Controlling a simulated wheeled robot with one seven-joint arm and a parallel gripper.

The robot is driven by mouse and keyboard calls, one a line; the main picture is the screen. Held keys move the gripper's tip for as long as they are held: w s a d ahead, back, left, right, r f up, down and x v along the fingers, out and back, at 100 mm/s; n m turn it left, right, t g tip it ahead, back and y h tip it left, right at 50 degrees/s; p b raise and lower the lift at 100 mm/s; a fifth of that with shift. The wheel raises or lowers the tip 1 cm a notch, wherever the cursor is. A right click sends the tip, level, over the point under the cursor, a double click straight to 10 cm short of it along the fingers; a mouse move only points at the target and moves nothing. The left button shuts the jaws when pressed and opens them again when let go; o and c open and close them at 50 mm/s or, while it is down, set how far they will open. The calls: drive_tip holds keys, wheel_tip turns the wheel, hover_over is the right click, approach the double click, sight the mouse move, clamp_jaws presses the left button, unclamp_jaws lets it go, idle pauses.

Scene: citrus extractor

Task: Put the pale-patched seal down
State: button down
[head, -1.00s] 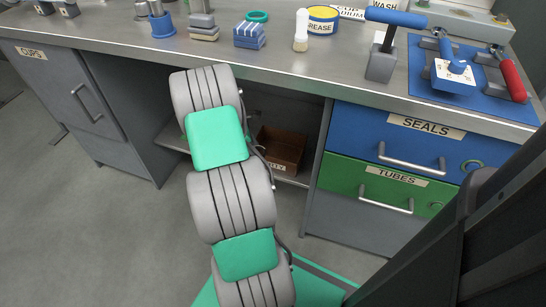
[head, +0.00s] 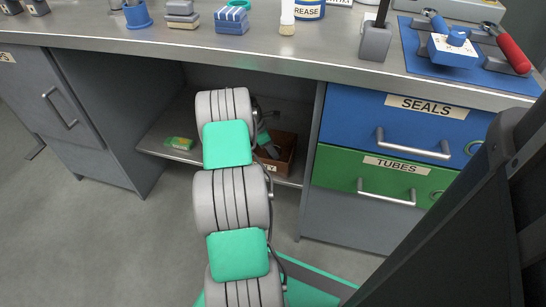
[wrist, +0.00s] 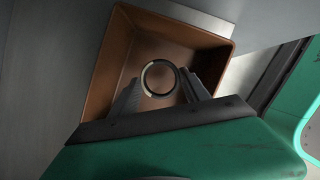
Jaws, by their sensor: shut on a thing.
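The seal (wrist: 145,84) is a thin dark ring with pale patches along its rim, in the wrist view. My gripper (wrist: 160,88) is shut on it, with a finger at each side of the ring. The ring is over the open brown bin (wrist: 107,75), and the bin's inside shows around and through it. I cannot tell how high it is above the bin floor. In the head view the bin (head: 287,163) stands on the low shelf under the counter. There the arm hides part of the bin, and the seal cannot be made out.
The shelf (head: 155,150) lies in a recess under the steel counter (head: 330,62). The blue SEALS drawer (head: 365,120) and green TUBES drawer (head: 340,172) are shut, right of the recess.

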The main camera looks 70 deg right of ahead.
drive_tip(key=f+b, duration=0.2)
drive_tip(key=f, duration=0.1)
drive_tip(key=f+b, duration=0.1)
drive_tip(key=shift+s+d+f, duration=0.15)
drive_tip(key=shift+d, duration=0.2)
drive_tip(key=shift+r, duration=0.25)
drive_tip(key=c, duration=0.5)
unclamp_jaws()
drive_tip(key=shift+f, duration=0.15)
drive_tip(key=p+v, duration=0.5)
drive_tip(key=v, duration=0.7)
drive_tip(key=shift+p, duration=0.35)
drive_tip(key=shift+r, duration=0.2)
